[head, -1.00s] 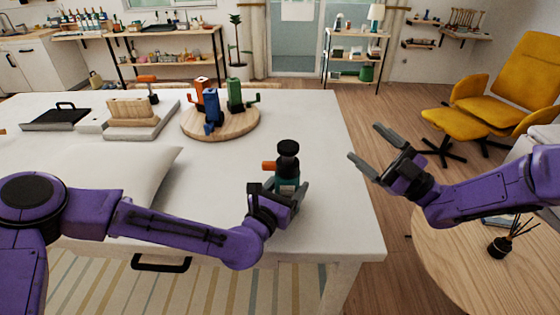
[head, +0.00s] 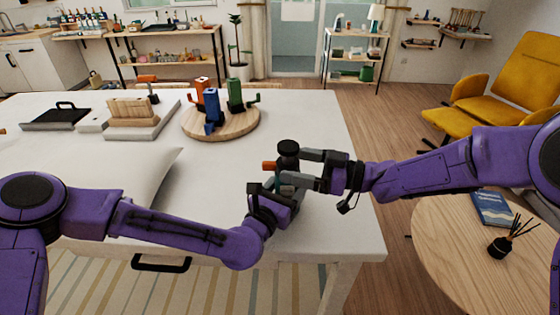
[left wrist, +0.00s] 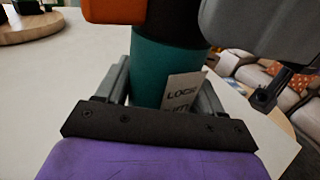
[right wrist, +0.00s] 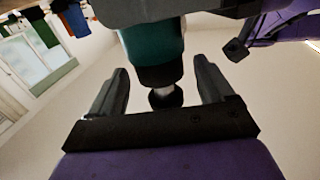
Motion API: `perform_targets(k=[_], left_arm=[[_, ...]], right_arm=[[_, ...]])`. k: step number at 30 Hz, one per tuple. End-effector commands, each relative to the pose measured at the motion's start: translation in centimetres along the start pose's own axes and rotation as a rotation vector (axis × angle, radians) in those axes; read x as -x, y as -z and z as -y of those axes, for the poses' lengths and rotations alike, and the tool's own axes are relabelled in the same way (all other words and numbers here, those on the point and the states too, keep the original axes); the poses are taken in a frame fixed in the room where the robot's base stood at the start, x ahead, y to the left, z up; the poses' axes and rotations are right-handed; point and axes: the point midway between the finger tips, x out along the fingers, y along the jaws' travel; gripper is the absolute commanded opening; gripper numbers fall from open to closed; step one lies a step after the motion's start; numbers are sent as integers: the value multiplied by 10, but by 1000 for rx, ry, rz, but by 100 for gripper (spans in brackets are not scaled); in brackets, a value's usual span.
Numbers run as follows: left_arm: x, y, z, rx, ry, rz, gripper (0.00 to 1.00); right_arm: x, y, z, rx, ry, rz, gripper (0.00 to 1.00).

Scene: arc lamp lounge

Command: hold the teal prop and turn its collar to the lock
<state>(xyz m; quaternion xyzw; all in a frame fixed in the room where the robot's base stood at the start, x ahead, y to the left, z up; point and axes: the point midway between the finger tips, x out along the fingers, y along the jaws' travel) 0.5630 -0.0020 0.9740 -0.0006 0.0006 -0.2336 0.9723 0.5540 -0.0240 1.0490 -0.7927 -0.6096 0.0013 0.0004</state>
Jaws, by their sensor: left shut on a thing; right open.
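The teal prop (left wrist: 160,62) stands upright at the white table's front right, with a black collar (left wrist: 177,20) above its body and a black knob (head: 288,147) on top. An orange lug (head: 268,165) sticks out left. A white label (left wrist: 182,92) reading "LOCK" is on the teal body. My left gripper (head: 284,192) is shut on the teal body from below the collar. My right gripper (head: 298,168) is open, its fingers on either side of the prop's upper part; in the right wrist view the knob (right wrist: 165,97) lies between them. Contact is unclear.
A round wooden board (head: 245,124) with orange, blue and green props stands farther back. A wooden rack (head: 132,112) on a tray and a pale cushion (head: 110,172) are to the left. A round side table (head: 450,250) with a blue book (head: 490,208) is at right.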

Motion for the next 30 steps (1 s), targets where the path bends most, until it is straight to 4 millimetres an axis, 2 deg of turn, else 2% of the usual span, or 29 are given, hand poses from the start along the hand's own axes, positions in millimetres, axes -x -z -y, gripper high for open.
perform_targets(k=[3, 6, 16, 17, 21, 30], left_arm=[[0, -1, 0, 0, 0, 2, 14], [0, -1, 0, 0, 0, 2, 14], [0, -1, 0, 0, 0, 2, 14], [0, -1, 0, 0, 0, 2, 14], [0, -1, 0, 0, 0, 2, 14], [0, -1, 0, 0, 0, 2, 14]], right_arm=[[-23, 0, 0, 2, 1, 1, 81], [-35, 0, 0, 1, 0, 0, 81], [-42, 0, 0, 0, -1, -1, 81], [-42, 0, 0, 0, -1, -1, 75], [-42, 0, 0, 0, -1, -1, 29], [-42, 1, -1, 3, -28, -3, 29]])
